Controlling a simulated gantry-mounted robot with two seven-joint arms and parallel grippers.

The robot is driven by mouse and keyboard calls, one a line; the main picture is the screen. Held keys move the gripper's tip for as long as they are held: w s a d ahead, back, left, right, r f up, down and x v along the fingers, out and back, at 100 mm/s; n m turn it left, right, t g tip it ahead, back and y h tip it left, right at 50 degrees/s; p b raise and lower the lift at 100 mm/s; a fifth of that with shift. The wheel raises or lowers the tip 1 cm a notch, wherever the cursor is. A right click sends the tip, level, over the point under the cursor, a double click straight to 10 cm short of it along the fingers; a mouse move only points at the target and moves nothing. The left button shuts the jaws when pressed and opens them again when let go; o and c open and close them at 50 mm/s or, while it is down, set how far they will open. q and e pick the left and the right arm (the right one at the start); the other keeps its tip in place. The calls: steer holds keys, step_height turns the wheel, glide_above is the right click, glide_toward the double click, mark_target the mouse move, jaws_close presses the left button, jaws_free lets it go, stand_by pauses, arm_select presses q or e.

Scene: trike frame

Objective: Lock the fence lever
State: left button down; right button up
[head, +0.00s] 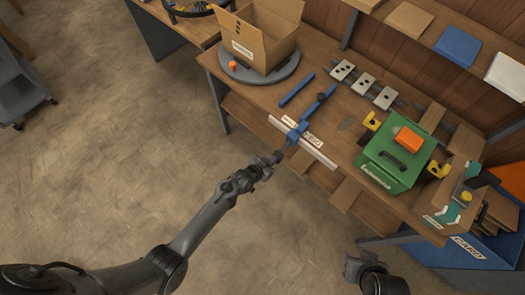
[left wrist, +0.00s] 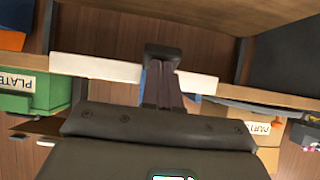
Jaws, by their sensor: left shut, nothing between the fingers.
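The fence is a long white rail (head: 318,152) at the front edge of the wooden workbench, with a blue clamp head (head: 296,131) at its middle. A blue bar (head: 319,103) runs back from the head over the bench. I cannot tell the lever apart from the head. My left gripper (head: 277,157) is just in front of the rail, off the bench edge, shut and empty. In the left wrist view its closed fingers (left wrist: 162,75) overlap the white rail (left wrist: 95,67); contact cannot be judged.
A loose blue strip (head: 297,90) lies left of the blue bar. A cardboard box (head: 258,40) stands on a grey turntable at the left. A green box (head: 396,160) with an orange block (head: 408,139) stands to the right. The floor in front is clear.

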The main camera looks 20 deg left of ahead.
arm_select(q)
steer(key=p+v, duration=0.4)
steer(key=v, duration=0.9)
steer(key=shift+f, duration=0.2)
steer(key=shift+s+a, duration=0.1)
steer(key=shift+s, duration=0.05)
steer(key=s+f, duration=0.2)
steer(key=s, duration=0.2)
steer(key=s+a+r+n+g+y, duration=0.1)
steer(key=s+a+r+g+y, duration=0.2)
steer(key=s+r, duration=0.6)
steer(key=s+a+r+n+g+y, duration=0.1)
steer(key=s+a+r+g, duration=0.35)
steer(key=r, duration=0.75)
step_height(320, 180, up, 16)
steer(key=p, duration=1.6)
steer(key=shift+d, duration=0.35)
